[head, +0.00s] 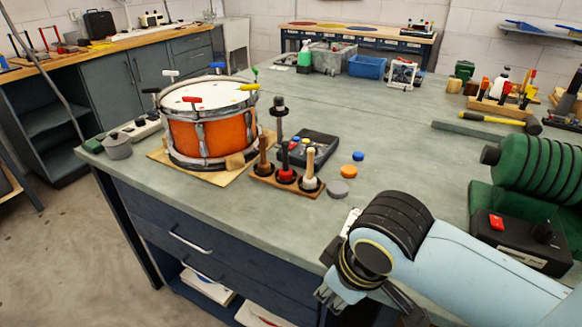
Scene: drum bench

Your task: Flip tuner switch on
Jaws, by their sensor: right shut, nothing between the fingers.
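A black box with a red switch (497,222) and a dark knob stands at the right of the bench, in front of a green ribbed machine. A flat dark device (318,147) with small coloured spots on top lies behind a peg rack near the drum. I cannot tell which is the tuner or how any switch is set. My right gripper (332,296) is shut and empty at the bench's front edge, low in the head view and apart from both devices. Its fingers are partly hidden by its own wrist. My left gripper is not in view.
An orange drum (207,131) with coloured keys stands on a board at the left. A wooden rack (285,180) holds upright handled tools. Orange, blue and grey discs lie beside it. The green ribbed machine (537,172) fills the right side. The bench's middle is clear.

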